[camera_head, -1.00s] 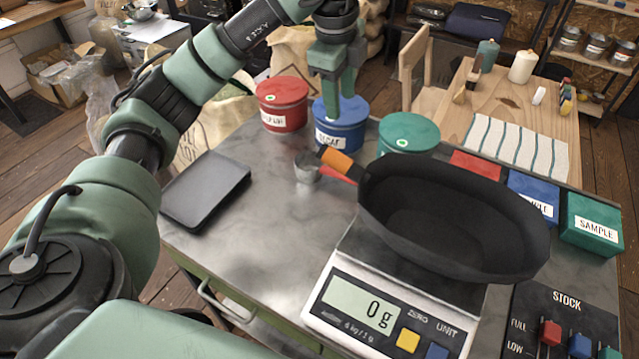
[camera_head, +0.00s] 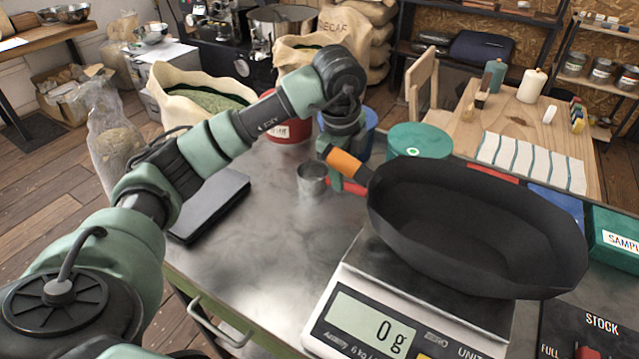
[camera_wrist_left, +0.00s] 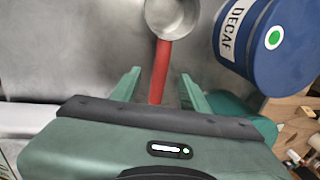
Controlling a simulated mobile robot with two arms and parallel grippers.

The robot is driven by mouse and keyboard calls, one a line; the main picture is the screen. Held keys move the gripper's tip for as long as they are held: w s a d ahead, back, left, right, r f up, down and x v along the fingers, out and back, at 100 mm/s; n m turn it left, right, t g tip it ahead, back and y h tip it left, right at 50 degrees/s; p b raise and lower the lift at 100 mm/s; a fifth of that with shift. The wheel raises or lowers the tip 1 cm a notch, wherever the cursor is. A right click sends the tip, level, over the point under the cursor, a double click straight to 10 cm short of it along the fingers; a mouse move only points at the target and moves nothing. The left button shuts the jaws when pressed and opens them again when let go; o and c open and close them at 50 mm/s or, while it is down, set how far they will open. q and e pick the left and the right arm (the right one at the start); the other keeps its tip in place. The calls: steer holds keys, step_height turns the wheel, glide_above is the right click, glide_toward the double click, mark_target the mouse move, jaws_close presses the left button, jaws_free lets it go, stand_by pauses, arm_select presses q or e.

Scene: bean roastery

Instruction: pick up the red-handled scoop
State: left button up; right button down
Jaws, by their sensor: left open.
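The red-handled scoop lies on the metal table, its metal cup (camera_head: 311,179) left of the black pan; it also shows in the left wrist view, with the cup (camera_wrist_left: 173,17) ahead and the red handle (camera_wrist_left: 160,68) running back toward my gripper. My left gripper (camera_head: 340,184) is low over the scoop, partly behind an orange and black handle. In the wrist view its fingers (camera_wrist_left: 160,86) are open, one on each side of the red handle, with gaps to both. Whether the fingertips reach the table is unclear. My right gripper is not in view.
The black pan (camera_head: 470,225) sits on a scale (camera_head: 375,315) reading 0 g, close right of the scoop. The blue DECAF tin (camera_wrist_left: 262,45) stands near my gripper. Red (camera_head: 288,131) and green (camera_head: 420,140) tins stand behind. A dark tray (camera_head: 212,203) lies left.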

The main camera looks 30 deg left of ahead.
arm_select(q)
steer(key=shift+w+f, duration=0.2)
steer(key=shift+f, duration=0.7)
steer(key=shift+w+f, duration=0.15)
steer(key=shift+f, duration=0.75)
steer(key=shift+w+f, duration=0.2)
steer(key=shift+f, duration=0.7)
jaws_close()
